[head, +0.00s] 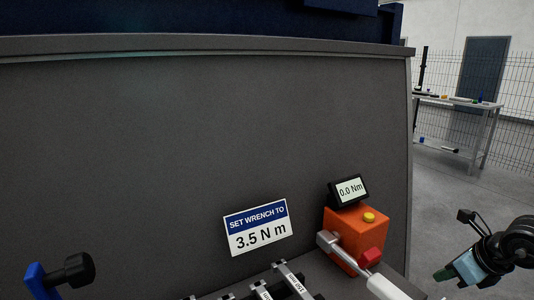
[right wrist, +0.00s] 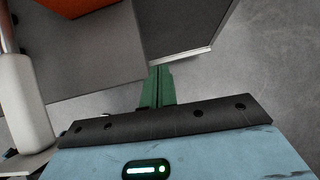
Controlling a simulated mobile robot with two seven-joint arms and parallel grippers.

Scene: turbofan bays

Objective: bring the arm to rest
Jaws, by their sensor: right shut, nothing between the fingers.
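My right gripper (head: 441,275) is at the lower right of the head view, beside the orange tester and to its right, over the floor. In the right wrist view its green fingers (right wrist: 157,88) are together with nothing between them. My left gripper is not in view. The orange tester (head: 345,226) has a yellow button and a small display (head: 349,191) reading 0.0 Nm. A wrench with a grey head and white handle (head: 386,288) lies against the tester's front, near a red knob. The handle also shows at the left of the right wrist view (right wrist: 22,105).
A large grey panel (head: 180,140) fills the middle, with a sign (head: 258,227) reading "SET WRENCH TO 3.5 N m". A rack with labelled slots (head: 288,282) is at the bottom. A blue bracket with a black knob (head: 72,271) stands lower left. Open floor (head: 440,205) lies right, before a far table (head: 462,101).

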